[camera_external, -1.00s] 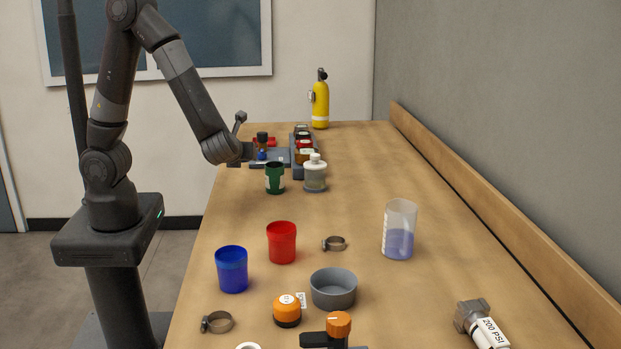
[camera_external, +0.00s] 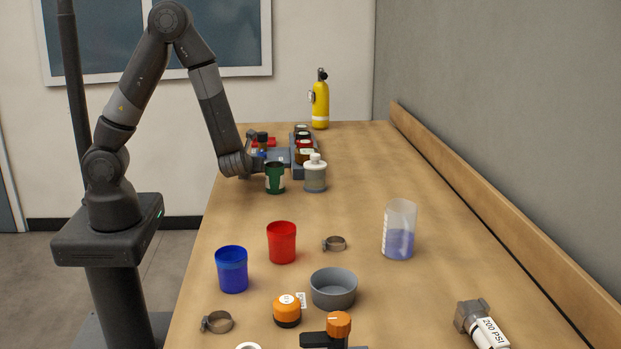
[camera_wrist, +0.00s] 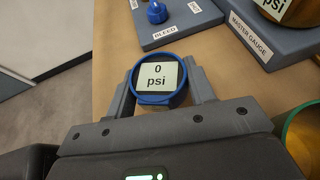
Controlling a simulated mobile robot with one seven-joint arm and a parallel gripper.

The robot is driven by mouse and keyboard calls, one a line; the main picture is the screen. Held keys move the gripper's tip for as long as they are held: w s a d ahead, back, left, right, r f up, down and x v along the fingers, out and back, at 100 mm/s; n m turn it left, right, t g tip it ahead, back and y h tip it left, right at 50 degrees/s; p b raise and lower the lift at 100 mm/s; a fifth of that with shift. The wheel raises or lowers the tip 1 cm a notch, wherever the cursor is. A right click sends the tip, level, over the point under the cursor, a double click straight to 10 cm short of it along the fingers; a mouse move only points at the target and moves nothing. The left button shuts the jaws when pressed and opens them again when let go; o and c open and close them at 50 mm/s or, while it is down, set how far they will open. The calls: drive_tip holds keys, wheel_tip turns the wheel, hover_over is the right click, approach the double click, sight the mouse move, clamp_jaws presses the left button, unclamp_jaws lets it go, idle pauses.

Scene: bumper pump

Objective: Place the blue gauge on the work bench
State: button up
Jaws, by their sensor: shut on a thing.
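The blue gauge (camera_wrist: 157,98), a round blue ring with a white face reading "0 psi", sits between the fingers of my gripper (camera_wrist: 163,82) in the wrist view. The gripper is shut on it, face toward the camera. The wooden work bench (camera_wrist: 112,50) lies below and around it. I cannot tell whether the gauge touches the bench. In the external view my gripper (camera_external: 251,155) is low over the bench's far left edge, and the gauge cannot be made out there. The bench (camera_external: 330,215) has a wide bare middle.
A grey block labelled "BLEED" (camera_wrist: 178,28) and one labelled "MASTER GAUGE" (camera_wrist: 262,45) stand just beyond the gauge. A green cup (camera_external: 275,178) and a white-capped jar (camera_external: 315,175) stand close to my wrist. Red (camera_external: 282,243) and blue (camera_external: 232,270) cups stand nearer.

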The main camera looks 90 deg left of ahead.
drive_tip(key=shift+f, duration=1.25)
drive_tip(key=o, duration=1.1)
drive_tip(key=shift+f, duration=0.15)
drive_tip(key=shift+c, duration=0.2)
